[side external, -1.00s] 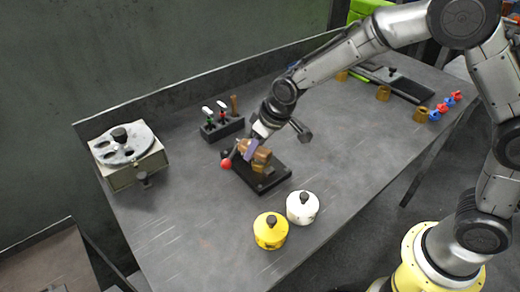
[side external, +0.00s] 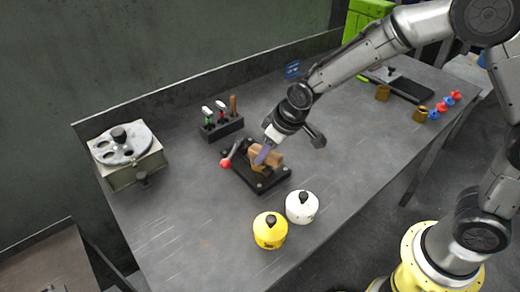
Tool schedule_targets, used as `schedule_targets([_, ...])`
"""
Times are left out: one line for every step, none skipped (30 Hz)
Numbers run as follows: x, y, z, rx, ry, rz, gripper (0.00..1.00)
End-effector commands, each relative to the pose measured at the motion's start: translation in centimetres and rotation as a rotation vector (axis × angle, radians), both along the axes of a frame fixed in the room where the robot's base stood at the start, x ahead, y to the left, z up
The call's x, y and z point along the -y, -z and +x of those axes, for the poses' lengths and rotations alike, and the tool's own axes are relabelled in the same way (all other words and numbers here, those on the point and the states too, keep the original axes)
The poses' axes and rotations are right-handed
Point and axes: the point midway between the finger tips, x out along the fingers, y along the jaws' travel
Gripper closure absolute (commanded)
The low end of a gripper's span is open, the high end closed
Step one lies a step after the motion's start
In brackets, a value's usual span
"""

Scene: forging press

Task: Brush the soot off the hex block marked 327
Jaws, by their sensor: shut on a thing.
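My gripper (side external: 262,155) is over the black vise-like fixture (side external: 270,184) in the middle of the bench, pointing down. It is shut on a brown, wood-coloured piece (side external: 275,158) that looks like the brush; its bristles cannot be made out. Just below it, a small brass-coloured block (side external: 257,170) sits in the fixture, partly hidden by the gripper and the brush. No number or soot can be read on it at this size, and I cannot tell whether the brush touches it. The fixture has a lever with a red ball (side external: 225,163) at its left.
A tool rack (side external: 222,127) with several handles stands behind the fixture. A yellow pot (side external: 270,233) and a white pot (side external: 301,209) stand in front. A box with a round disc (side external: 125,150) is at left. Brass pieces (side external: 421,114) lie at right. The right-centre bench is clear.

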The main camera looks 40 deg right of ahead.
Motion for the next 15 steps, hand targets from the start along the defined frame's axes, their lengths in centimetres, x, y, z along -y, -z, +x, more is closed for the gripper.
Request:
schedule_targets([0.10, 0.27, -0.33, -0.009, 0.000, -0.003, 1.00])
schedule_targets([0.11, 0.27, -0.36, -0.009, 0.000, -0.003, 1.00])
schedule_targets([0.12, 0.28, -0.37, -0.009, 0.000, -0.003, 1.00])
schedule_targets([0.12, 0.28, -0.37, -0.009, 0.000, -0.003, 1.00])
schedule_targets([0.12, 0.28, -0.37, -0.009, 0.000, -0.003, 1.00])
schedule_targets([0.12, 0.28, -0.36, -0.009, 0.000, -0.003, 1.00])
schedule_targets([0.12, 0.28, -0.36, -0.009, 0.000, -0.003, 1.00])
schedule_targets([0.12, 0.28, -0.36, -0.009, 0.000, -0.003, 1.00])
schedule_targets([0.11, 0.27, -0.36, -0.009, 0.000, -0.003, 1.00])
schedule_targets([0.10, 0.27, -0.33, -0.010, 0.000, -0.003, 1.00])
schedule_targets([0.09, 0.28, -0.27, -0.010, 0.000, -0.003, 1.00])
schedule_targets([0.04, 0.28, -0.14, -0.010, 0.000, -0.003, 1.00])
schedule_targets([0.00, 0.28, 0.00, -0.010, 0.000, -0.003, 1.00])
schedule_targets([-0.05, 0.29, 0.16, -0.010, 0.000, -0.003, 1.00])
schedule_targets([-0.15, 0.29, 0.43, -0.010, 0.000, -0.003, 1.00])
